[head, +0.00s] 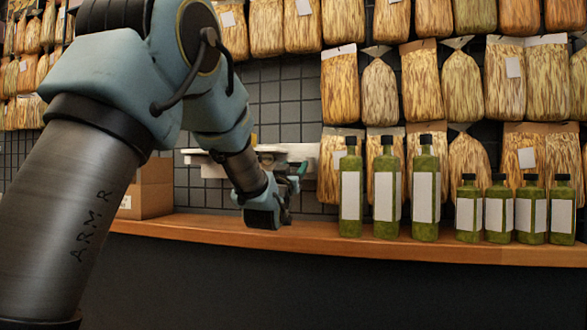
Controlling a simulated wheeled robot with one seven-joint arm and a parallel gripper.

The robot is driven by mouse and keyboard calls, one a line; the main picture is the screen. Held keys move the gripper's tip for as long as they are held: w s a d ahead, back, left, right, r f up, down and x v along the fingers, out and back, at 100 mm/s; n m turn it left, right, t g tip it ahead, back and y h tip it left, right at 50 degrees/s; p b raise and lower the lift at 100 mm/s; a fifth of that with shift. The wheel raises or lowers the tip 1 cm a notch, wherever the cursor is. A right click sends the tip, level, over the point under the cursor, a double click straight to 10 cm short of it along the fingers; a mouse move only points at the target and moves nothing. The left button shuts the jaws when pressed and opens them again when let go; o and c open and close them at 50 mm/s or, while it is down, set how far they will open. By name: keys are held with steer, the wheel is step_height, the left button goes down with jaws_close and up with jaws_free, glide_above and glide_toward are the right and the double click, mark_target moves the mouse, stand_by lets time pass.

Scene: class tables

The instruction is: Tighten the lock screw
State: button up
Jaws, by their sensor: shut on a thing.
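My gripper (288,202) is at the end of my blue-grey arm, just above the wooden shelf near the middle of the head view. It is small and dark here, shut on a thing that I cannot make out. A pale grey device (213,168) stands behind my wrist, and my arm covers part of it. A small green piece (303,169) shows at its right side, just above my gripper. I cannot pick out the lock screw; it is hidden or too small to tell.
Several green bottles with white labels (381,190) stand on the wooden shelf (330,238) to the right of my gripper. A cardboard box (154,188) stands to the left. Packed bags (400,85) hang on the dark tiled wall. A short stretch of shelf before the bottles is bare.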

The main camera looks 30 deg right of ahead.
steer(key=shift+a+f+m+h+b, duration=0.1)
steer(key=shift+m+h+b, duration=0.3)
steer(key=shift+m+b, duration=0.15)
steer(key=m+g+b, duration=0.1)
steer(key=m, duration=0.3)
steer(key=m+g+h+b, duration=0.1)
steer(key=m+g+b, duration=0.1)
steer(key=m, duration=0.1)
steer(key=m+g+h+b, duration=0.1)
steer(key=m+g, duration=0.1)
steer(key=m, duration=0.2)
steer(key=shift+w+a+m+b, duration=0.15)
steer(key=shift+m+b, duration=0.15)
steer(key=shift+m, duration=0.05)
steer(key=m+g, duration=0.1)
steer(key=m, duration=0.2)
steer(key=r+m+g+p, duration=0.1)
steer(key=m+g, duration=0.1)
steer(key=m, duration=0.1)
steer(key=m+g+y+p, duration=0.1)
steer(key=m+y+p, duration=0.1)
steer(key=m, duration=0.3)
steer(key=shift+m, duration=0.3)
